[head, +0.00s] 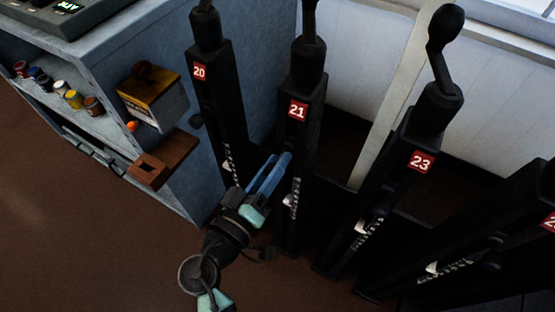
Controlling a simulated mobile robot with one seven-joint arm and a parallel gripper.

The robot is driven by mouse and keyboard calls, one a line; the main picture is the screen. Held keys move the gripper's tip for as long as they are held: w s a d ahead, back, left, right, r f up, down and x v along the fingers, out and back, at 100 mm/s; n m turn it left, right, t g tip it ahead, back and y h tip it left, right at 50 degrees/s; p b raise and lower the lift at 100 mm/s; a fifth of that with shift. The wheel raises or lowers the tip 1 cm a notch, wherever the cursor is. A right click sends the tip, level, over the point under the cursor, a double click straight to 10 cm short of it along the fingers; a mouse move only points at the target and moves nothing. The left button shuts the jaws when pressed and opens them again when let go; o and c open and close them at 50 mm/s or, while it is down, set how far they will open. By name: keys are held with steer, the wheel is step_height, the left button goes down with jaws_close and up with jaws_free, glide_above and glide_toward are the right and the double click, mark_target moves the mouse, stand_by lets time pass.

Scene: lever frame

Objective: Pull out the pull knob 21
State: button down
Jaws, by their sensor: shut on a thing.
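The black lever post with the red number plate 21 (298,110) stands upright in the middle of the head view. My gripper (284,160) reaches up from the lower left, its blue fingers close together against the left side of this post, below the plate. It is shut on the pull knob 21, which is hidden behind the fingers. How far the knob stands out from the post cannot be seen.
Post 20 (210,85) stands close on the left with a round black knob (196,122) on its side. Post 23 (405,150) and another post stand to the right. A grey-blue shelf cabinet (190,185) with small jars and a box is at the left. Brown floor lies open at lower left.

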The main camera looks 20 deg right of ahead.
steer(key=c, duration=0.5)
jaws_free()
steer(key=shift+s+a, duration=0.1)
steer(key=shift+a, duration=0.05)
steer(key=shift+c, duration=0.2)
steer(key=v, duration=1.3)
